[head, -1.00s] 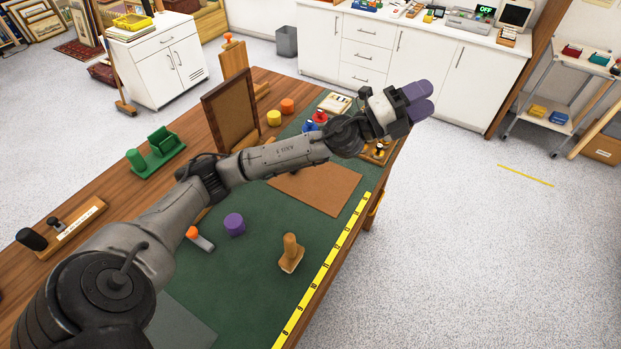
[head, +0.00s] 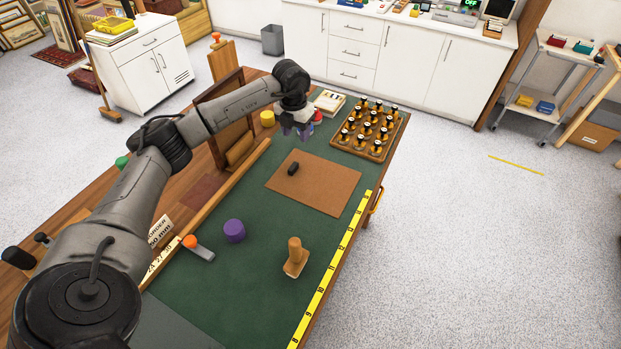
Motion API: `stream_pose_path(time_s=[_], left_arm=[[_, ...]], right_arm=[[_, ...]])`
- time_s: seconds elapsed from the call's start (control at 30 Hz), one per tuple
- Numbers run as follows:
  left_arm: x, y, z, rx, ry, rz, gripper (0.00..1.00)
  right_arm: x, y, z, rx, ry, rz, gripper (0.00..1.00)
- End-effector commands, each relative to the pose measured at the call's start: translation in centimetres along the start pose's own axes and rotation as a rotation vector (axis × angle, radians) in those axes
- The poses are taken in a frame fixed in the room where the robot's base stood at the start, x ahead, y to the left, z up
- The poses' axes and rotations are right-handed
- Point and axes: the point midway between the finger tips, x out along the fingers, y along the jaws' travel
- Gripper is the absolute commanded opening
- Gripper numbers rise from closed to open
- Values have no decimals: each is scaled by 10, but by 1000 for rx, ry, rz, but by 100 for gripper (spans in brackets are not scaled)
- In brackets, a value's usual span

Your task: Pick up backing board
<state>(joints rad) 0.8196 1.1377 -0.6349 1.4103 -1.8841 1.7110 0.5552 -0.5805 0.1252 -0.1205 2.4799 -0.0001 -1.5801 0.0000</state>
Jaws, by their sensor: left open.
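A flat brown board (head: 325,188), which looks like the backing board, lies on the green cutting mat (head: 240,280). A small black piece (head: 293,168) sits on it near its far left part. My left gripper (head: 297,132), with purple fingertips, is open and points down over the far part of the mat, just beyond the board's far edge. It is apart from the board, and nothing shows between its fingers. My right gripper is not in view.
A wooden tray of dark bottles (head: 368,128) stands right of my left gripper. An upright brown frame (head: 232,128) is partly behind my arm. A purple cylinder (head: 234,231) and a wooden-handled block (head: 295,258) stand nearer. A yellow ruler (head: 333,265) lines the right edge.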

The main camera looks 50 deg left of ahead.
Motion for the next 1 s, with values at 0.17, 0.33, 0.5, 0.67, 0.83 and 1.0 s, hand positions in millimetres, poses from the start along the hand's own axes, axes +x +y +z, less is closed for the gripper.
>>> stream_pose_path(time_s=[0.17, 0.33, 0.5, 0.67, 0.83, 1.0], left_arm=[[25, 10, -3, -17, 25, 36, 49], [55, 10, -4, -16, 24, 33, 49], [75, 11, -4, -16, 22, 32, 49], [84, 11, -4, -15, 20, 32, 49], [88, 11, -4, -14, 20, 31, 49], [105, 14, -3, -16, 23, 30, 49]], right_arm=[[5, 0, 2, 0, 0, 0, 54], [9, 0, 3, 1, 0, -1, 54], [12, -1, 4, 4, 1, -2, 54], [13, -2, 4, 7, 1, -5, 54], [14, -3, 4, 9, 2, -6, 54], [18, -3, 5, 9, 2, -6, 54]])
